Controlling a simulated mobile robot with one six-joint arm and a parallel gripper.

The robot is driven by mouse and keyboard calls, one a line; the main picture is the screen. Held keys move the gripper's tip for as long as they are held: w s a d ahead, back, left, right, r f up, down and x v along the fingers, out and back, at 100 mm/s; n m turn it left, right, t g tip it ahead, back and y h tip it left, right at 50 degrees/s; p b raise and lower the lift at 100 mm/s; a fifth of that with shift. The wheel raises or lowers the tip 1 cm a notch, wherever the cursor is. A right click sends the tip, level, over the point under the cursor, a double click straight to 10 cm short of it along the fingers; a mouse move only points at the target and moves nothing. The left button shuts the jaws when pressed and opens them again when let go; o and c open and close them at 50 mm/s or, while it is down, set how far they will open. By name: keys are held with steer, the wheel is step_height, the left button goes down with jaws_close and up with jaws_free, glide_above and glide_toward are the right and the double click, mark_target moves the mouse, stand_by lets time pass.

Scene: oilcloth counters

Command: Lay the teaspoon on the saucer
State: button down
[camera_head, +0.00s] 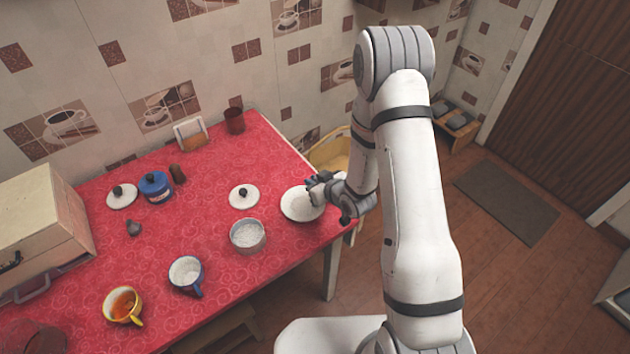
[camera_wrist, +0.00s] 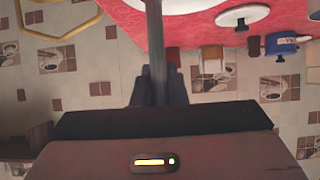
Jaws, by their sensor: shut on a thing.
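The white saucer (camera_head: 299,207) lies at the right end of the red table, partly covered by my gripper in the head view. A piece of a white rim, likely the saucer (camera_wrist: 195,5), shows at the top of the wrist view. My gripper (camera_head: 316,190) is above or beside the saucer's right side; its exact height is unclear. In the wrist view my gripper (camera_wrist: 158,88) is shut on a thin grey bar, the teaspoon's handle (camera_wrist: 156,40), which runs up out of the frame. The spoon's bowl is not seen, and the head view does not show the spoon clearly.
On the red table (camera_head: 215,205) stand a bowl of white grains (camera_head: 247,236), a white lid (camera_head: 244,196), a blue-and-white mug (camera_head: 186,274), a yellow cup (camera_head: 122,305) and a blue pot (camera_head: 155,186). A yellow chair (camera_head: 331,152) is behind the table's right end.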

steer(key=c, duration=1.5)
jaws_free()
steer(key=shift+o, duration=0.2)
steer(key=p+v, duration=0.4)
steer(key=v, duration=0.8)
steer(key=shift+r, duration=0.15)
